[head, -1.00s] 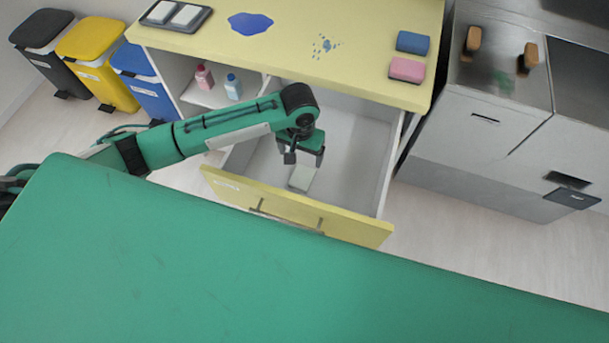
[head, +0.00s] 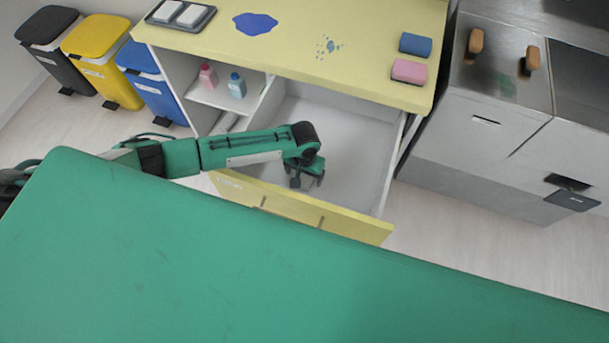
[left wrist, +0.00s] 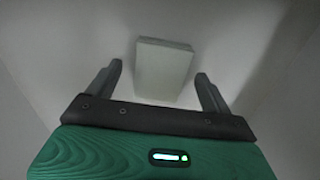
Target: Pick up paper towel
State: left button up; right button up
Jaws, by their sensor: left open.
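The paper towel (left wrist: 164,70) is a pale, flat rectangular piece lying on the drawer floor, seen in the left wrist view. In the head view it is hidden behind my left gripper. My left gripper (head: 305,183) is inside the open drawer (head: 357,150), low over its floor. In the left wrist view the left gripper (left wrist: 160,86) is open, with one finger on each side of the paper towel and a gap to both. I cannot tell whether the fingertips reach down to its height. My right gripper is not in view.
The yellow drawer front (head: 330,222) and its side walls surround my gripper. Bottles (head: 237,86) stand on a shelf to the left.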

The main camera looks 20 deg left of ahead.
pick_arm(q)
jog(key=shift+f, duration=0.4)
jog(key=shift+c, duration=0.2)
jog(key=c, duration=1)
jog(key=shift+r, duration=0.15)
